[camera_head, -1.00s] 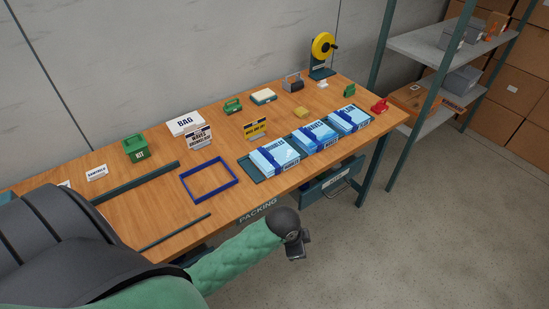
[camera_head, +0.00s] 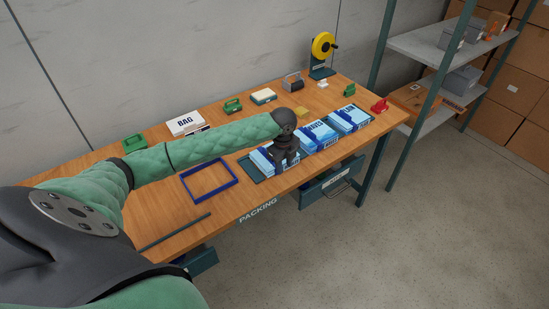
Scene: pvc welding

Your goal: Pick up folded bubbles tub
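The folded bubbles tub (camera_head: 262,161) is the leftmost of three blue-and-white packs on dark trays along the table's front right. My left arm reaches across the table from the left. Its black gripper (camera_head: 286,164) points down over the right part of this tub and hides most of its top and lettering. The two fingers look parted, with blue showing between them. I cannot tell whether they touch the tub, which still lies in its tray. My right gripper is not in view.
The waves pack (camera_head: 319,136) and the air pack (camera_head: 350,118) lie close to the right. A blue frame (camera_head: 209,180) lies left of the tub. My arm hides part of the wooden table (camera_head: 240,205). A yellow tape dispenser (camera_head: 322,46) stands at the back.

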